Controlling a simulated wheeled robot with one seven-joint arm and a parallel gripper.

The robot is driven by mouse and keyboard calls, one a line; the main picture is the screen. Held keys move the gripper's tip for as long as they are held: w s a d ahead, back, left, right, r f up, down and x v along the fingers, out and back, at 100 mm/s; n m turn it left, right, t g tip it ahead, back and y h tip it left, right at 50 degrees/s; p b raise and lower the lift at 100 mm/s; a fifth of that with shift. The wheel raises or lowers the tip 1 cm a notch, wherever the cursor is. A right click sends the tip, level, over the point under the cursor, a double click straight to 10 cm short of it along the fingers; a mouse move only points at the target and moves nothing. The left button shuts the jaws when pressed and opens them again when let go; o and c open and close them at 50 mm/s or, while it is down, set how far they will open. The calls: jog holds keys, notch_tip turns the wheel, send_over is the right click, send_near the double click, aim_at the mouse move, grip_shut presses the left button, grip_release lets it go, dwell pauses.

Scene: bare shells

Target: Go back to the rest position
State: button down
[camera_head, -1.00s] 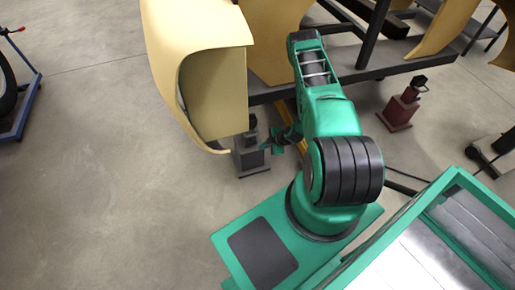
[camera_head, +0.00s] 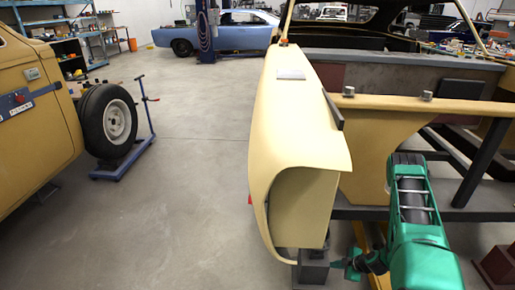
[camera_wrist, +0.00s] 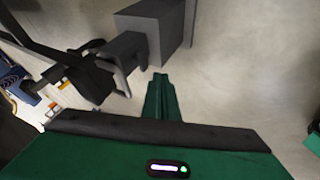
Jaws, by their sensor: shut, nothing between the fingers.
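My gripper (camera_wrist: 160,80) shows in the wrist view as two green fingers pressed together with nothing between them. In the head view my gripper (camera_head: 340,264) is small, low at the end of my green arm, close beside a grey stand (camera_head: 313,268). The grey stand also shows in the wrist view (camera_wrist: 150,35), just beyond the fingertips. I cannot tell whether they touch. My arm hangs folded down in front of the car body, and its base is out of the head view.
A cream car fender (camera_head: 300,140) stands close to my arm, with dark frame rails behind it. A wheel on a blue dolly (camera_head: 108,120) and a yellow car (camera_head: 35,130) are at left. A blue car (camera_head: 235,32) is far back. The concrete floor (camera_head: 180,200) between is clear.

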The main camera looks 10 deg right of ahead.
jog(key=w+d+r+m+g, duration=0.1)
jog(key=w+r, duration=0.1)
jog(key=r, duration=0.8)
jog(key=w+d+r+m+g, duration=0.1)
jog(key=w+r+m, duration=0.1)
jog(key=r, duration=0.7)
jog(key=s+a+r+m+g+h, duration=0.1)
jog(key=s+r+m, duration=0.15)
jog(key=r, duration=0.75)
jog(key=s+a+r+m+g+h, duration=0.1)
jog(key=s+r+m, duration=0.15)
jog(key=r, duration=0.65)
jog(key=s+a+r+m+g, duration=0.1)
jog(key=s+a+r+m, duration=0.25)
jog(key=s+r, duration=0.85)
jog(key=s+a+r+m, duration=0.2)
jog(key=s+r+m, duration=0.2)
jog(key=s, duration=0.4)
jog(key=s+a+r+m+g, duration=0.1)
jog(key=s+r+m, duration=0.3)
jog(key=s, duration=0.4)
jog(key=shift+s+a+r+g+h, duration=0.3)
jog(key=shift+s+a+r, duration=0.15)
jog(key=shift+a, duration=0.3)
jog(key=shift+w+m, duration=0.2)
jog(key=shift+m, duration=0.05)
jog(key=shift+w+f, duration=0.2)
jog(key=shift+w, duration=0.3)
